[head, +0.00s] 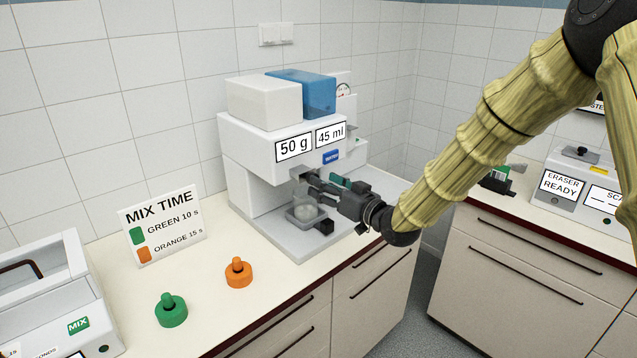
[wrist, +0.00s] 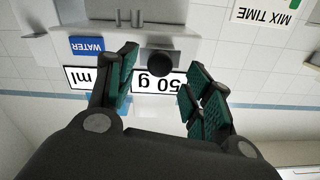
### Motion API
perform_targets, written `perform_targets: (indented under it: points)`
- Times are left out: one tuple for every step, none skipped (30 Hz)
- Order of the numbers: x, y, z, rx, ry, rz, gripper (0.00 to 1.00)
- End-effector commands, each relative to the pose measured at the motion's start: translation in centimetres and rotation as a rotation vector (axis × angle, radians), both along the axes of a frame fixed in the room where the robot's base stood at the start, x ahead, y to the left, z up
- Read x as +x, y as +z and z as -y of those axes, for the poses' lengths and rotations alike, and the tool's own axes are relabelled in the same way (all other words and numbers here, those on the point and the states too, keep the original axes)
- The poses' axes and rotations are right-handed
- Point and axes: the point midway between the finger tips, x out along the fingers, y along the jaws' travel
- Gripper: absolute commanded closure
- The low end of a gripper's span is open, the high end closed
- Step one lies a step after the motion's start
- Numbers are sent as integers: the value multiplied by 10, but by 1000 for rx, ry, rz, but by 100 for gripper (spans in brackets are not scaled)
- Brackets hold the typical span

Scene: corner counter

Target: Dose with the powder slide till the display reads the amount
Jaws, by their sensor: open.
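The dosing machine (head: 240,150) stands on the counter against the tiled wall. Its displays read "50 g" (head: 293,147) and "45 ml" (head: 330,134). A round black knob (wrist: 160,62), probably the powder slide's, shows ahead of my gripper (wrist: 162,78), which is open. The knob appears in the gap between the green-padded fingers, and I see no finger touching it. In the head view my gripper (head: 314,183) is at the machine's front, below the displays, and hides the knob. A clear vessel (head: 304,208) stands below it in a grey holder.
White and blue containers (head: 264,99) top the machine. An orange knobbed piece (head: 238,273), a green one (head: 171,311) and a MIX TIME sign (head: 163,226) stand left. A MIX device (head: 60,290) is far left.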

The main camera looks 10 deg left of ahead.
Motion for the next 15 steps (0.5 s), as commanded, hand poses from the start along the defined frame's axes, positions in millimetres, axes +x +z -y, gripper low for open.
perform_targets:
  points:
    - [-7, 0, 8, 2, -1, -1, 49]
    - [-10, 0, 12, 1, -1, -2, 49]
    - [-15, 1, 18, 1, -1, -2, 49]
    - [-19, 0, 23, 1, -1, -2, 49]
    - [-22, 0, 27, 1, -1, -2, 49]
    - [-27, 0, 32, 1, -2, -2, 49]
    - [-30, 0, 36, 1, -2, -2, 49]
    - [-33, 0, 39, 2, -2, -1, 49]
    - [-36, 0, 43, 1, -1, 0, 49]
    - [-39, 0, 46, 0, -1, -1, 49]
    - [-41, 0, 48, 1, 0, -1, 49]
    - [-44, 0, 52, 0, -1, -1, 49]
    - [-45, 0, 54, 0, -1, -1, 49]
    - [-47, 0, 56, 0, -1, -1, 49]
    - [-49, 0, 57, 0, -1, -1, 49]
